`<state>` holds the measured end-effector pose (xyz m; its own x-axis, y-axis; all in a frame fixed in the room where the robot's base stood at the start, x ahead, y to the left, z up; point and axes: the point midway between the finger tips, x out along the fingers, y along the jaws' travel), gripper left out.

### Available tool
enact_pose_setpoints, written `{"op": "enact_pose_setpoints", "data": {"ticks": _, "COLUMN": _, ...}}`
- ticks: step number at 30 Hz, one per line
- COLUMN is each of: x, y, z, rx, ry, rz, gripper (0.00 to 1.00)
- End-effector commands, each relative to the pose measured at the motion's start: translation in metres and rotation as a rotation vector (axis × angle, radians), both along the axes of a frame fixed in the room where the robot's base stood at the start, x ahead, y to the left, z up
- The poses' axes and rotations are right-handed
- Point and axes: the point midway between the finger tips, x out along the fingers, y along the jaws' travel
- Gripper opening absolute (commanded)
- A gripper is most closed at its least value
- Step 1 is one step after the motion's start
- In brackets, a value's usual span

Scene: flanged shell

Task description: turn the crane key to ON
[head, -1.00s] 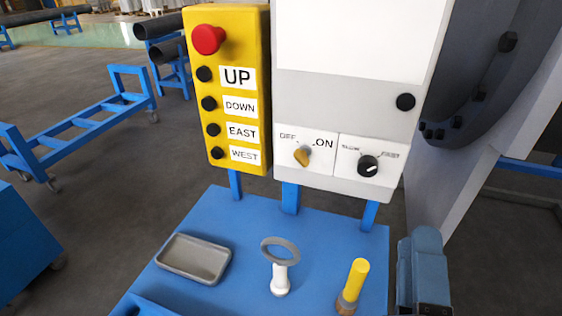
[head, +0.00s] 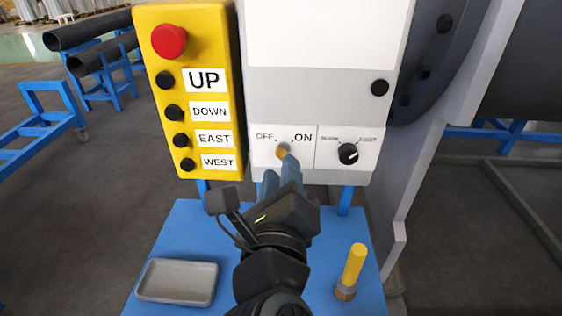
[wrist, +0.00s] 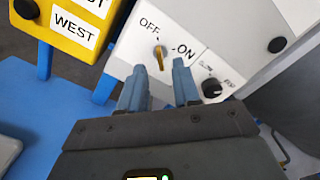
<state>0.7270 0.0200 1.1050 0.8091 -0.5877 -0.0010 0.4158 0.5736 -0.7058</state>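The yellow crane key (head: 283,149) sits in the white switch panel (head: 263,155), below the OFF and ON labels. My gripper (head: 280,168) is in front of it, and its blue fingers hide part of the key in the head view. In the wrist view the key (wrist: 160,57) shows between and just beyond the fingertips of my gripper (wrist: 159,77). The fingers are apart, with a clear gap on each side of the key. The ON label (wrist: 185,51) is right of the key. The head view does not clearly show which label the key points at.
A black speed knob (head: 348,153) is right of the key. The yellow button box (head: 195,90) stands close on the left. On the blue table (head: 200,220) are a grey tray (head: 178,282) and a yellow-handled tool (head: 354,265).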

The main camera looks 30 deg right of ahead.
Motion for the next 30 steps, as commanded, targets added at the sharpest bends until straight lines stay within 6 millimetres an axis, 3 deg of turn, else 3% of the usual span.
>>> {"op": "enact_pose_setpoints", "data": {"ticks": 6, "x": 0.018, "y": -0.014, "z": 0.001, "rx": -0.002, "ry": 0.000, "rz": -0.001, "gripper": 0.32}}
{"op": "enact_pose_setpoints", "data": {"ticks": 16, "x": 0.022, "y": -0.016, "z": 0.000, "rx": -0.002, "ry": 0.001, "rz": 0.001, "gripper": 0.32}}
{"op": "enact_pose_setpoints", "data": {"ticks": 26, "x": 0.021, "y": -0.016, "z": 0.000, "rx": -0.002, "ry": 0.000, "rz": 0.000, "gripper": 0.01}}
{"op": "enact_pose_setpoints", "data": {"ticks": 30, "x": 0.021, "y": -0.016, "z": 0.000, "rx": -0.002, "ry": 0.001, "rz": 0.001, "gripper": 0.00}}
